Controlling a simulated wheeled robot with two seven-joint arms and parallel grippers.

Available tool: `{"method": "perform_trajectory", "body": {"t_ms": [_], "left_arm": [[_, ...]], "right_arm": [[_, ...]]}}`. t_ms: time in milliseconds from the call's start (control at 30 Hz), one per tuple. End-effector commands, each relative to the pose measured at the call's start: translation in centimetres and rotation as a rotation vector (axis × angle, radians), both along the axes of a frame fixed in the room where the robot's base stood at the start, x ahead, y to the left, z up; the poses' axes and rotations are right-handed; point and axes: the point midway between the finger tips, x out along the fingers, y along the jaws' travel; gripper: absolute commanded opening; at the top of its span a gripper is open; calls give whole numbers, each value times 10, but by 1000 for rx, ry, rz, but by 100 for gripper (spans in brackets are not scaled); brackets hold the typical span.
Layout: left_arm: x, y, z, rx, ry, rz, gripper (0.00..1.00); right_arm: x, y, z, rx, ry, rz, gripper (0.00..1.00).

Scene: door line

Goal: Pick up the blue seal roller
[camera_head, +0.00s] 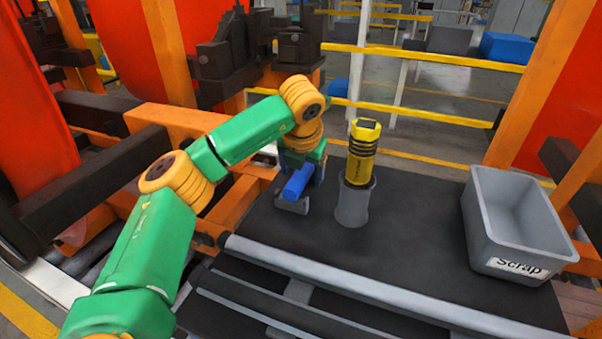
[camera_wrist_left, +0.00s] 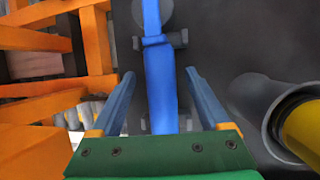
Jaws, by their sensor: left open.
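The blue seal roller (camera_head: 297,184) is on the dark bench top, at a small grey holder (camera_head: 291,206). In the left wrist view the roller (camera_wrist_left: 161,85) runs lengthwise up the picture, with a thin shaft at its far end. My left gripper (camera_head: 302,165) is over the roller in the head view, partly hidden by its own wrist. In the wrist view its two fingers (camera_wrist_left: 159,76) are open, one on each side of the roller, with a visible gap to each. My right gripper does not show.
A yellow and black cylinder (camera_head: 362,155) stands in a grey cup (camera_head: 354,205) just right of the roller. A grey Scrap bin (camera_head: 513,258) is at the right. Orange framework (camera_head: 235,205) borders the left side. Bare bench (camera_head: 415,235) lies between cup and bin.

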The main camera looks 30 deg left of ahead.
Motion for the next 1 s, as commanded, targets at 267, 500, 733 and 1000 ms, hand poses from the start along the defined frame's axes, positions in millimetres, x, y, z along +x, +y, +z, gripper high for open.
{"method": "perform_trajectory", "body": {"t_ms": [267,500,733,1000], "left_arm": [[0,0,0,0,0,0,26],[0,0,1,0,-1,0,0],[1,0,7,0,-3,-1,0],[1,-1,73,-1,-6,0,0]], "right_arm": [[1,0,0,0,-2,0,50],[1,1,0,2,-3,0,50],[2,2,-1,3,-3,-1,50],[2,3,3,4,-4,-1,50]]}}
